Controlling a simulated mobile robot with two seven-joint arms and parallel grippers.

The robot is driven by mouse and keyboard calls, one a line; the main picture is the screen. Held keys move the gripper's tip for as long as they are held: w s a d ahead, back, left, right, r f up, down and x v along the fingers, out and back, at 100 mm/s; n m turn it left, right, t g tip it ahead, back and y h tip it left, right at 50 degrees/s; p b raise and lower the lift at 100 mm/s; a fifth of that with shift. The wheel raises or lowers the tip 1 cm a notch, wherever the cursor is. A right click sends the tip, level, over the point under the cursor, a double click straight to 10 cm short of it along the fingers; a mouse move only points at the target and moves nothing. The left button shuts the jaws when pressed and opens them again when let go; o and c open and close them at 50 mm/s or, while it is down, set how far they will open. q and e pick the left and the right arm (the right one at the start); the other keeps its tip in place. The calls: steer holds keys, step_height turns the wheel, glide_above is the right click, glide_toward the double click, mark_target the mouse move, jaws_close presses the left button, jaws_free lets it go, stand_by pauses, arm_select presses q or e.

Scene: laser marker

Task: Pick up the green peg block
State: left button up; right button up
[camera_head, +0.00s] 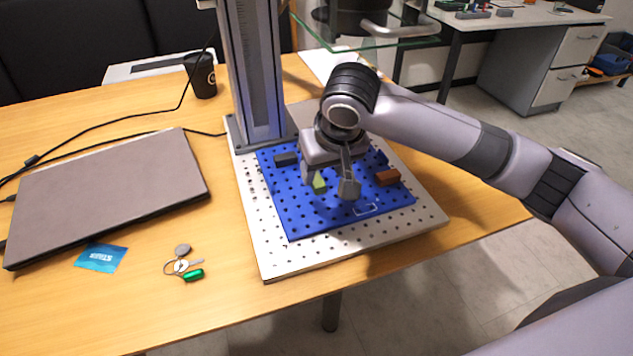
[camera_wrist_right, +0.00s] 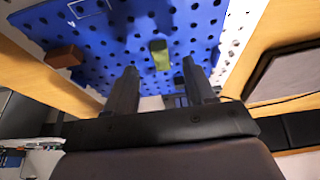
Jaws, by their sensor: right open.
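The green peg block (camera_head: 319,183) stands on the blue perforated board (camera_head: 300,220), partly hidden by my right gripper in the head view. My right gripper (camera_head: 330,184) is open, pointing down over the board with its fingers close to the green block. In the right wrist view, the green block (camera_wrist_right: 160,55) shows just beyond the fingertips and between the lines of the two fingers (camera_wrist_right: 159,68). Nothing is held between them. My left gripper is not in view.
A brown block (camera_head: 388,177) lies right of the gripper, and a dark block (camera_head: 286,159) lies to its left on the board. The grey column (camera_head: 255,75) rises behind. A laptop (camera_head: 110,190), keys (camera_head: 181,266) and a black cup (camera_head: 201,75) are on the table.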

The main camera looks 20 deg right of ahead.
mark_target(318, 181)
steer(key=shift+w, duration=0.35)
steer(key=b+x, duration=0.1)
steer(key=x, duration=0.4)
steer(key=shift+w, duration=0.15)
jaws_close()
